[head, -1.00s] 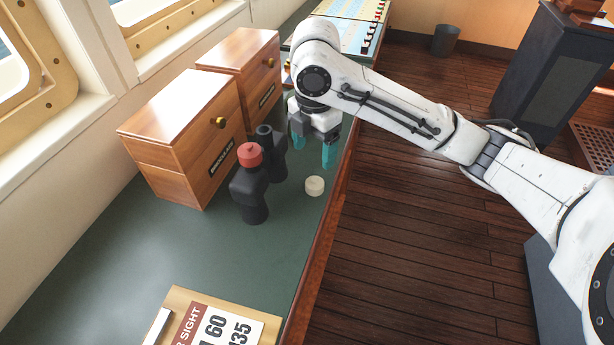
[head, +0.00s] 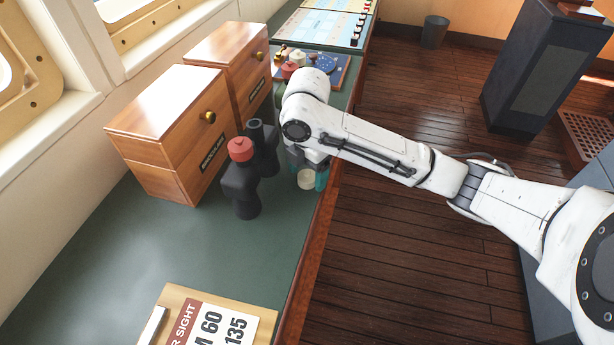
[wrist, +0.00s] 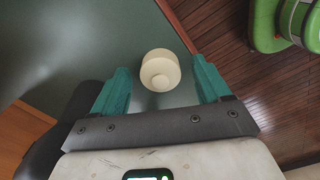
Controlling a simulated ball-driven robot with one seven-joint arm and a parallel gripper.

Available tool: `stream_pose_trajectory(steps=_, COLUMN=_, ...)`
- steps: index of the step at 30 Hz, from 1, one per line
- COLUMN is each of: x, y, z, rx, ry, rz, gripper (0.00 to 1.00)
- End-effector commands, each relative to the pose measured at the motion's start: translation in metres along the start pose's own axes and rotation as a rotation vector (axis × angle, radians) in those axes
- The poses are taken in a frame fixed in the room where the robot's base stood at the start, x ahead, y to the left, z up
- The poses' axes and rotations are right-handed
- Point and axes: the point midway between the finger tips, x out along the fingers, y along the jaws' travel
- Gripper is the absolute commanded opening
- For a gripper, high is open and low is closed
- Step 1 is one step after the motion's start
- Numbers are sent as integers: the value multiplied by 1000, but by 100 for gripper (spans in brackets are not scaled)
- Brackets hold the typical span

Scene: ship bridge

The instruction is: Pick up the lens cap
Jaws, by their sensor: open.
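The lens cap, a small cream round piece (head: 306,180), lies on the green counter top near its wooden front edge. In the wrist view the cap (wrist: 160,72) shows a smaller raised round part and sits between the two teal fingers. My gripper (wrist: 161,65) is open, with one finger on either side of the cap and a visible gap to each. In the head view my gripper (head: 308,170) is low over the counter at the cap, partly hidden by my arm. Whether the fingertips reach down to cap height is not clear.
Black binoculars (head: 243,189) with a red cap stand upright just left of the lens cap. Wooden boxes (head: 160,135) stand behind them. A sign board (head: 210,325) lies nearer on the counter. The counter's wooden edge (head: 300,270) is close on the right.

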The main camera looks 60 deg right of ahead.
Motion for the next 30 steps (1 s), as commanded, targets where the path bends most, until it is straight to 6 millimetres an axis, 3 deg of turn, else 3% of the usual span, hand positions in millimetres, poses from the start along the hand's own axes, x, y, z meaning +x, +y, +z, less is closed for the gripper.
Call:
stream_pose_trajectory(steps=3, x=0, y=0, z=0, rx=0, ry=0, rz=0, gripper=75)
stream_pose_trajectory(steps=21, x=0, y=0, z=0, rx=0, ry=0, rz=0, gripper=18)
stream_pose_trajectory(steps=30, x=-2, y=0, z=0, rx=0, ry=0, rz=0, gripper=18)
